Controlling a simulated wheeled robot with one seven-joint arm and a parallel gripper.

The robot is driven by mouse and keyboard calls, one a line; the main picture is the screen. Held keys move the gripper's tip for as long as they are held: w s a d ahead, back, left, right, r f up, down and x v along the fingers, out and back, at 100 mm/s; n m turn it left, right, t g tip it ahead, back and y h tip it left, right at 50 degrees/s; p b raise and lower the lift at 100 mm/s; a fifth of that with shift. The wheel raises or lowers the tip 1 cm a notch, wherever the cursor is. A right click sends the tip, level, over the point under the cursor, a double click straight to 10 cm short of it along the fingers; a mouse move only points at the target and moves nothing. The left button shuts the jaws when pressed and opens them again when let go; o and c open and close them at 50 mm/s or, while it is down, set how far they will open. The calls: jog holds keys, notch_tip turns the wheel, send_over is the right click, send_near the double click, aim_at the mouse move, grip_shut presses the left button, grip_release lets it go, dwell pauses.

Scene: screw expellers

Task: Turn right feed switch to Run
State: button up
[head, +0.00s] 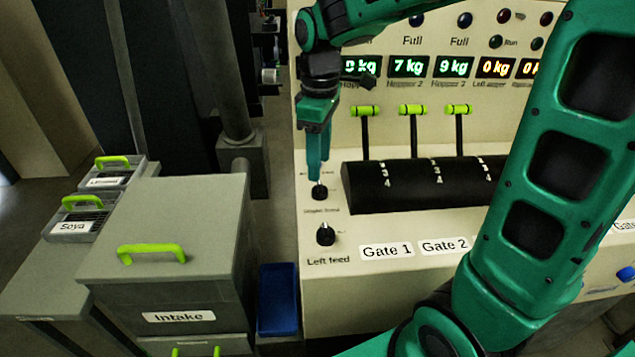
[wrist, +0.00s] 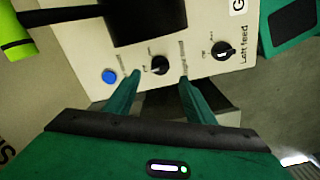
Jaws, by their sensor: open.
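My gripper (head: 318,180) points down at the left end of the cream control panel and is open. In the wrist view its two fingertips (wrist: 160,77) are on either side of a small black knob (wrist: 160,64), with a gap between them; contact is unclear. That knob shows in the head view (head: 319,192), and its label is too small to read surely. The black Left feed switch (head: 326,235) is just below it, and also shows in the wrist view (wrist: 223,51). I cannot make out a switch labelled Right feed; my arm covers much of the panel's right side.
Several green-handled levers (head: 411,110) stand behind a black curved cover (head: 420,186). A blue button (wrist: 110,76) sits near the knob in the wrist view. A grey Intake bin (head: 180,285) and a blue box (head: 278,300) stand left of the panel.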

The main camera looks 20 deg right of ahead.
aim_at(320, 185)
notch_tip(320, 185, down, 7)
jog(key=shift+f, duration=0.1)
dwell(0.4)
jog(key=shift+d, duration=0.1)
jog(key=c, duration=1.1)
